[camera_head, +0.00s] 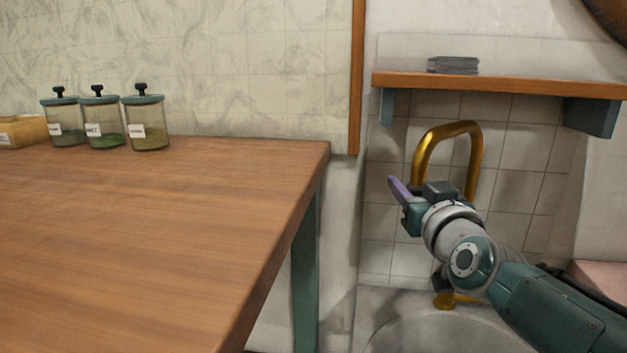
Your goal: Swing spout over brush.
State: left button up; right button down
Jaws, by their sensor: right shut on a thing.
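The golden spout (447,130) arches up in front of the tiled wall on the right side of the head view. Its brass base (444,300) shows low behind my arm, at the rim of the basin (400,340). My right gripper (402,192) is at the lower left end of the arch and is shut on the spout. The hand hides the spout's tip and the grip itself. I see no brush; my right arm covers part of the basin. My left gripper is not in view.
A wooden shelf (500,84) with a dark stack (453,65) hangs just above the spout. A wooden table (150,240) fills the left side, with labelled jars (146,120) at its back. A gap separates the table from the basin.

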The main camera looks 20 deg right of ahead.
jog(key=shift+s+d+n+y, duration=0.2)
jog(key=shift+s+n+y, duration=0.2)
jog(key=shift+s+y, duration=0.25)
jog(key=s+d+n+t+y+p, duration=0.1)
jog(key=s+d+n+y+p, duration=0.1)
jog(key=s+d, duration=0.5)
jog(key=shift+s+r+y, duration=0.25)
jog(key=shift+s+y, duration=0.1)
jog(key=shift+s, duration=1.15)
jog(key=shift+d, duration=0.1)
